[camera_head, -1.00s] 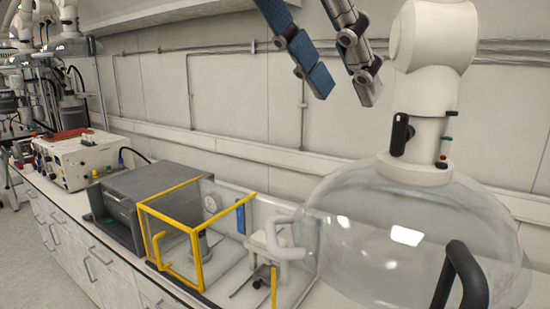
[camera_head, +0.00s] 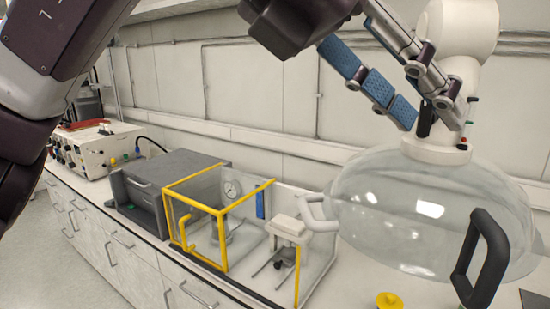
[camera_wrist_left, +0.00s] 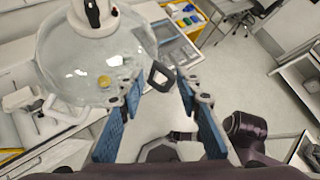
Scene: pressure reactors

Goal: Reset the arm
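My left gripper (camera_head: 428,112) hangs from the top of the head view, its blue-padded fingers pointing down and right. It is open and empty; the left wrist view shows its two fingers (camera_wrist_left: 158,88) spread apart. In the head view its tips overlap the white neck of a glass vessel (camera_head: 400,215); I cannot tell the gap in depth. In the left wrist view the vessel (camera_wrist_left: 85,60) lies beyond the fingers, and its black handle (camera_wrist_left: 161,76) shows between the tips. My right gripper is not in view.
A yellow-framed clear enclosure (camera_head: 222,214) with a gauge stands left of the vessel. A grey box (camera_head: 165,180) and a white instrument (camera_head: 95,150) are farther left on the bench. A yellow knob (camera_head: 389,301) is below the vessel. Open floor (camera_wrist_left: 235,75) shows in the left wrist view.

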